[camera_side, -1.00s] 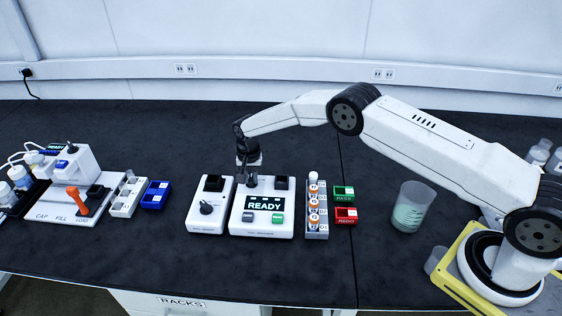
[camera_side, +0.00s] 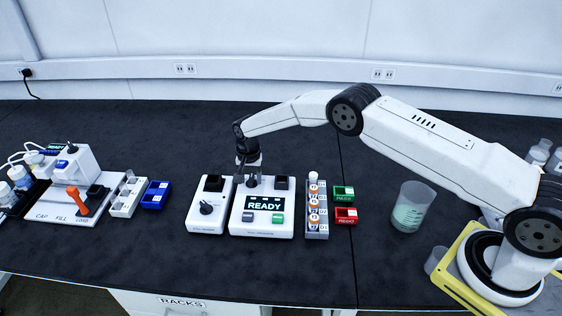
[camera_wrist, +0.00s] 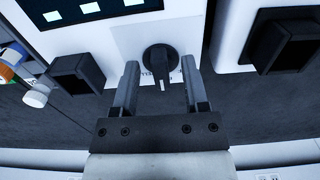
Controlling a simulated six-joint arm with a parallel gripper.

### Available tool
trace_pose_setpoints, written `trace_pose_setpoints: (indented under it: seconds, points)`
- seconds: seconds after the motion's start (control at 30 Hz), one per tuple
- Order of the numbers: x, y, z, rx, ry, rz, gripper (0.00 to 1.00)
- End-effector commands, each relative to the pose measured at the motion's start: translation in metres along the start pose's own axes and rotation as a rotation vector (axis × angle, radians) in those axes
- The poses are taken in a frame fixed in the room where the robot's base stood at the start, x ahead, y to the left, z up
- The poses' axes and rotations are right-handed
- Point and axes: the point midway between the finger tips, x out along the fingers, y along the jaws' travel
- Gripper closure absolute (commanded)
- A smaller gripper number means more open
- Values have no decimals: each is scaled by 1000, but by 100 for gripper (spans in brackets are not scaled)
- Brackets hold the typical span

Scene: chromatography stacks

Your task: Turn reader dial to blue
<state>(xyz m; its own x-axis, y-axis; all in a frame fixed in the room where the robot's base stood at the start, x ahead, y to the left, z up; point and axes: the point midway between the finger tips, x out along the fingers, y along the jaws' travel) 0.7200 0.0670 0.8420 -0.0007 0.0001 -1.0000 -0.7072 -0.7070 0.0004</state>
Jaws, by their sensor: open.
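The reader (camera_side: 262,225) is a white box in the side view, with a dark screen (camera_side: 265,203) reading READY and a grey and a green button below it. Its dial (camera_wrist: 160,60) is a black round knob with a pointer, seen in the wrist view on a pale plate. My gripper (camera_wrist: 159,75) is open, with one finger on each side of the dial and a gap visible on both sides. In the side view my gripper (camera_side: 249,176) is low over the back left of the reader and hides most of the dial. Any colour marks around the dial are too small to tell.
A second white device (camera_side: 210,206) with a black knob stands close to the left. A vial rack (camera_side: 317,222) stands to the right, beside a green bin (camera_side: 344,193) and a red bin (camera_side: 346,216). A black socket (camera_wrist: 77,74) is near my fingers.

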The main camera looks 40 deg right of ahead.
Motion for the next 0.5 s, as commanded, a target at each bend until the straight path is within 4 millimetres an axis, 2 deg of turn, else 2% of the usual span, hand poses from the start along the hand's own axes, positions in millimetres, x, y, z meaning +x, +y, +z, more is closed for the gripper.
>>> trace_pose_setpoints:
  seconds: [0.27,0.5]
  points:
    - [-7,0,-1,0,1,-2,43]
    - [-28,0,0,0,2,-2,43]
